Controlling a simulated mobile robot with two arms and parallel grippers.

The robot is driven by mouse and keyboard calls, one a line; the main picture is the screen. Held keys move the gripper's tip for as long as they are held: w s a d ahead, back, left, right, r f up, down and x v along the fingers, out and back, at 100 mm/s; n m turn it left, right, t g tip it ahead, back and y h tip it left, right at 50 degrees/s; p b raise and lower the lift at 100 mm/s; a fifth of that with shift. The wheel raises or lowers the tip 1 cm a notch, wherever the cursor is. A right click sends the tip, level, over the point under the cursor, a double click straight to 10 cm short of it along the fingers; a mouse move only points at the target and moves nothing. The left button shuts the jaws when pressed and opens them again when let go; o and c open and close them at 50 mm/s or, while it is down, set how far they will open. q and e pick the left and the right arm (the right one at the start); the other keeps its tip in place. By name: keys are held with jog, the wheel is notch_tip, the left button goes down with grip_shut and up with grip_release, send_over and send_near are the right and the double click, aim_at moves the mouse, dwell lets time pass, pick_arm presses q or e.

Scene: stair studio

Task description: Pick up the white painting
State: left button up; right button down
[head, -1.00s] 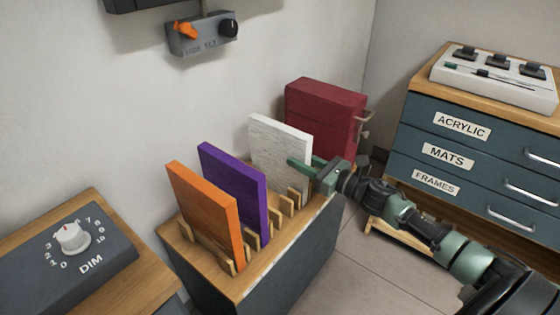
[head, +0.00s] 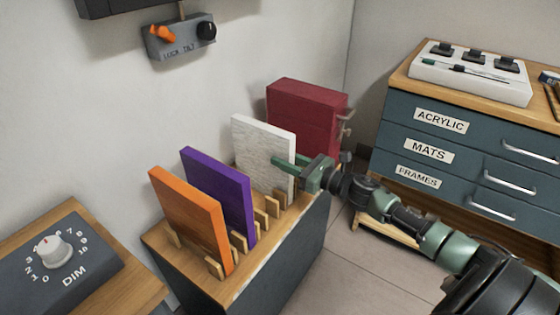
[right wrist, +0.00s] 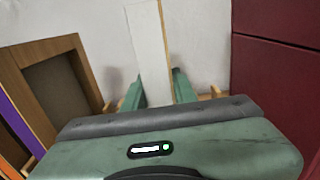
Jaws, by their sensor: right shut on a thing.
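The white painting (head: 262,147) stands upright in the wooden rack on the cabinet, behind the purple painting (head: 217,193) and the orange painting (head: 190,222). My right gripper (head: 286,163) is shut on the white painting near its right edge. In the right wrist view the white painting (right wrist: 148,50) rises between the two green fingers (right wrist: 156,88). Its lower part is hidden by the gripper body. My left gripper is not in view.
A dark red box (head: 306,115) stands just behind the white painting. The wooden rack (head: 262,215) has free slots between paintings. A drawer cabinet (head: 455,150) stands at the right, and a dimmer box (head: 65,262) at the lower left.

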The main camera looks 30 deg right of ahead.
aim_at(293, 138)
notch_tip(293, 138, up, 8)
jog(key=shift+r+p, duration=0.1)
jog(key=shift+p, duration=0.8)
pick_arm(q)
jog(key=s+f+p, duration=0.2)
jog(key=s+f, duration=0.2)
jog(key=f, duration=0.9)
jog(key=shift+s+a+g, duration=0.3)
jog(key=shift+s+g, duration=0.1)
pick_arm(e)
notch_tip(293, 138, up, 11)
jog(key=shift+r, duration=0.2)
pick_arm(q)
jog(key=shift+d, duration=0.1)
